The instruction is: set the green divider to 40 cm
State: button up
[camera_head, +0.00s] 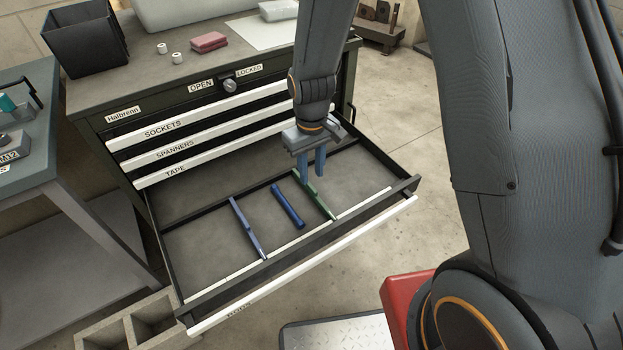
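The green divider (317,197) stands across the open bottom drawer, right of a blue divider (246,228). A pale strip (358,206) runs along the inside of the drawer front; its marks are too small to read. My gripper (312,172) points down over the far part of the green divider. Its two blue-grey fingers are apart with a visible gap. The left fingertip overlaps the green divider in the picture. I cannot tell whether the fingers touch it.
A dark blue bar (287,207) lies in the drawer between the two dividers. The drawer front (310,262) sticks out from the cabinet. A grey bench (65,180) stands at left. A black bin (86,38) and a red block (208,42) sit on the cabinet top.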

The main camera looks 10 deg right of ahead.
aim_at(313, 188)
jog(key=shift+r, duration=1.6)
jog(key=s+d+r+m, duration=0.5)
jog(key=s+d+r, duration=0.6)
jog(key=s, duration=0.4)
jog(key=shift+d+r, duration=0.2)
jog(key=shift+r, duration=0.25)
